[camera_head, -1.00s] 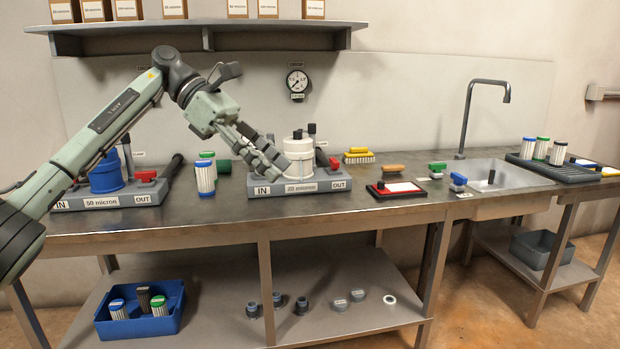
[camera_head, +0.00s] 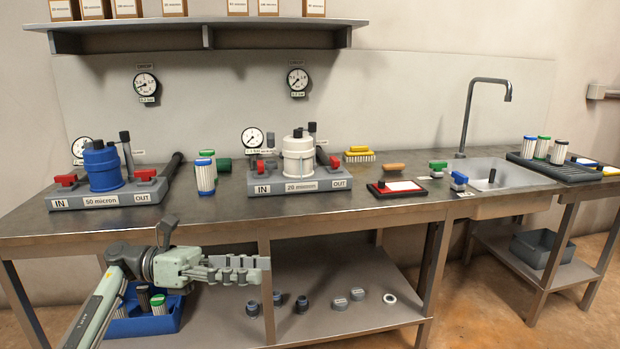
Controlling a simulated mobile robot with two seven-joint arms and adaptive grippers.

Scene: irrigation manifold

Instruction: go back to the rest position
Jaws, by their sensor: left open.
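My left gripper (camera_head: 237,269) is in the camera_head view at the lower left, in front of the bench and below the worktop edge. It is empty, its fingers pointing right and seen nearly edge-on, and it is open. My left arm comes up from the bottom left and hides part of the blue bin (camera_head: 182,312) on the lower shelf. My right gripper is not in view.
The worktop (camera_head: 225,213) holds a 50 micron station with a blue housing (camera_head: 103,168) and a 20 micron station with a white housing (camera_head: 298,157). A sink (camera_head: 497,177) is at the right. The bench's front edge and legs are close to my left gripper.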

